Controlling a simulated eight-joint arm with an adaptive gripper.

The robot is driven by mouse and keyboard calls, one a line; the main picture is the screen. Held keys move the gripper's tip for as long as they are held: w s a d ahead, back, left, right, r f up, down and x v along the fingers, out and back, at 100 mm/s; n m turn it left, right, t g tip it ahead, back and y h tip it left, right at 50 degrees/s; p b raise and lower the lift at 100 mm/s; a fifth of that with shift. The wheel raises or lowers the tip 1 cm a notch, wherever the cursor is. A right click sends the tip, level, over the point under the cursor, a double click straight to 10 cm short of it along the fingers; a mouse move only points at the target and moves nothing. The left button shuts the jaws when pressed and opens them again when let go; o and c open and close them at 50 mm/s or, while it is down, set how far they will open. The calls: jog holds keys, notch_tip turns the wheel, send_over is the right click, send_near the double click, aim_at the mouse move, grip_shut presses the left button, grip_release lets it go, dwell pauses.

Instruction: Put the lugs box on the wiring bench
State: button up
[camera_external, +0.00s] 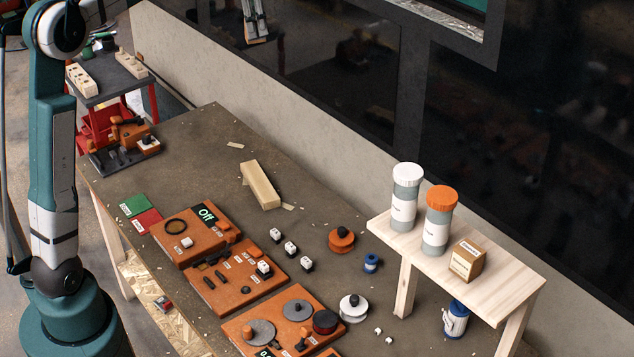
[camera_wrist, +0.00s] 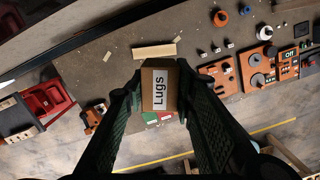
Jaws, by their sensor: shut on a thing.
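The lugs box (camera_wrist: 159,90) is a small brown carton with a white "Lugs" label. My gripper (camera_wrist: 158,98) is shut on it in the wrist view, one dark finger on each side. I cannot tell by any label which is the wiring bench.
A pale wooden raised shelf (camera_external: 385,228) on the right holds a white-capped jar (camera_external: 404,192), an orange-capped jar (camera_external: 438,222) and another brown carton (camera_external: 467,262). A wooden block (camera_external: 261,185) lies on the long bench. Its far middle is mostly clear. A dark glazed wall stands behind.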

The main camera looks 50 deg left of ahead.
jog(key=s+a+f+n+b, duration=0.2)
jog(key=s+a+n+b, duration=0.15)
jog(key=s+a, duration=1.8)
notch_tip(320, 180, down, 47)
jog(key=w+a, duration=0.1)
jog(key=shift+w+a+r+n+y+p, duration=0.2)
jog(key=shift+w+a+n+y+p, duration=0.15)
jog(key=shift+n+p, duration=0.1)
send_near(187, 181)
jog(key=shift+f, duration=0.3)
jog(key=shift+f+b, duration=0.35)
jog(key=shift+f, duration=1.55)
jog(key=shift+f, duration=0.1)
